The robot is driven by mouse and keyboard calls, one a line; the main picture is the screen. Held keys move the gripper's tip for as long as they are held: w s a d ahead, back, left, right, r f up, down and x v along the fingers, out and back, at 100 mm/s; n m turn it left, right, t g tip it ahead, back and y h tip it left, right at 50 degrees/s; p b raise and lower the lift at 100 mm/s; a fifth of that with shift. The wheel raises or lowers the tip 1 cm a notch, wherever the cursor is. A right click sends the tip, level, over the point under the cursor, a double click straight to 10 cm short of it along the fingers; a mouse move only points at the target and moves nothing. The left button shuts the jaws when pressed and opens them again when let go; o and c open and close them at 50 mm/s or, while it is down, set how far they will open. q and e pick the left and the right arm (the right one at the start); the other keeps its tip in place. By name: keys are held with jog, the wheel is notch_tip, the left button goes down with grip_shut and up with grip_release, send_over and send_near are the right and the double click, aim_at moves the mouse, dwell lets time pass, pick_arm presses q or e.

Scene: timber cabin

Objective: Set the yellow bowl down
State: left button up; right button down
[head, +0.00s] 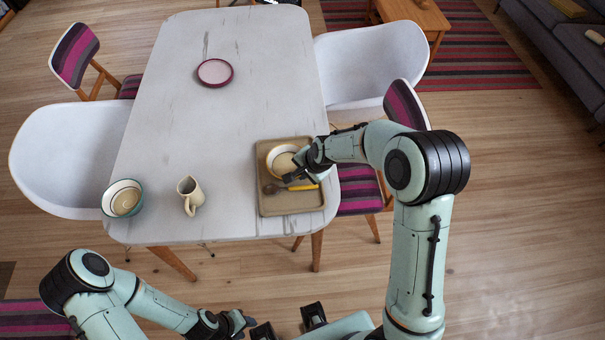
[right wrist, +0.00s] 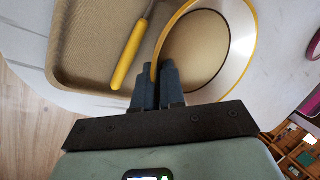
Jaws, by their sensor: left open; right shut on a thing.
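The yellow bowl (head: 283,160) is cream inside with a yellow rim and sits over the far half of the tan tray (head: 265,205). In the right wrist view the bowl (right wrist: 205,55) fills the upper middle and overlaps the tray (right wrist: 75,70). My right gripper (right wrist: 158,75) is shut on the near part of its rim; in the head view this gripper (head: 300,165) is at the bowl's right side. I cannot tell whether the bowl's base touches the tray. My left gripper (head: 256,325) is open and empty low in the picture, away from the table.
A yellow-handled utensil (head: 290,187) lies in the tray, beside the bowl. A cream jug (head: 190,195) and a teal-rimmed bowl (head: 124,199) stand on the near left of the white table (head: 225,130). The table's middle is clear.

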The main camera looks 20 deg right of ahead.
pick_arm(q)
jog(key=shift+f, duration=0.1)
pick_arm(e)
jog(key=shift+f, duration=0.45)
jog(key=shift+f, duration=0.2)
jog(key=c, duration=1.5)
grip_release()
pick_arm(q)
jog(key=shift+s+f, duration=0.1)
jog(key=shift+s, duration=0.05)
pick_arm(e)
jog(key=shift+r, duration=0.1)
jog(key=shift+r, duration=0.35)
pick_arm(q)
jog(key=shift+w+r+p, duration=0.35)
jog(key=shift+r+p, duration=0.05)
jog(key=shift+r, duration=0.15)
jog(key=shift+w+r+p, duration=0.35)
jog(key=shift+r+p, duration=0.05)
jog(key=shift+r, duration=0.15)
pick_arm(e)
jog(key=v, duration=1.1)
jog(key=shift+s, duration=0.3)
